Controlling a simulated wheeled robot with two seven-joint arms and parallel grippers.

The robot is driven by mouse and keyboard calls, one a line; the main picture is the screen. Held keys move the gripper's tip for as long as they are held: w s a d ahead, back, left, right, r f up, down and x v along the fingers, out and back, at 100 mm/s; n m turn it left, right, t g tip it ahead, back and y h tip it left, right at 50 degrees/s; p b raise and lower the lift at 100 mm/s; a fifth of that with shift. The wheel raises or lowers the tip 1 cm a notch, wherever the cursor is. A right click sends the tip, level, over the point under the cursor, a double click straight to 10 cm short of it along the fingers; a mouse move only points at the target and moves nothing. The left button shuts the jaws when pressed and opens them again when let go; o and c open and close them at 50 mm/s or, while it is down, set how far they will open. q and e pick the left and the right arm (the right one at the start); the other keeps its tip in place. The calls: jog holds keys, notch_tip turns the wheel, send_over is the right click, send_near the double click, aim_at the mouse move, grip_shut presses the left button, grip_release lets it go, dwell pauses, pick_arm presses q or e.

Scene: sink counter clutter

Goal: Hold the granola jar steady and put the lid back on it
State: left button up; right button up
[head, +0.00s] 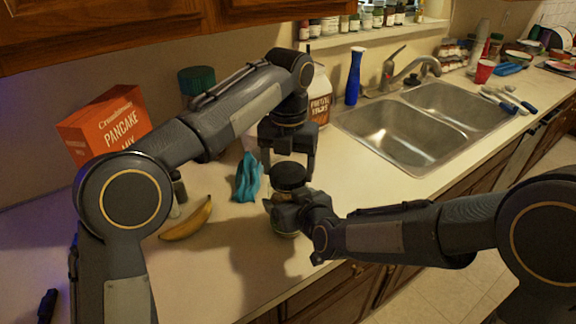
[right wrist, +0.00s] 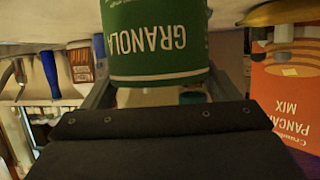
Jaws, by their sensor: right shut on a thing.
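The granola jar, with a green label (right wrist: 155,45), stands on the counter and is mostly hidden by my right gripper in the head view. My right gripper (head: 284,214) is shut around its body; the fingers flank it in the right wrist view. A round black lid (head: 288,177) is at the jar's top; I cannot tell whether it is fully seated. My left gripper (head: 289,168) points down over the lid, its fingers spread on either side of it, open.
A banana (head: 187,219) and a teal cloth (head: 247,178) lie left of the jar. A pancake mix box (head: 105,125), a syrup-like bottle (head: 319,95) and a blue bottle (head: 354,77) stand behind. The sink (head: 400,135) is at right. The counter's front edge is close.

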pick_arm(q)
jog(key=o, duration=0.3)
jog(key=shift+r, duration=2.25)
jog(key=shift+c, duration=0.2)
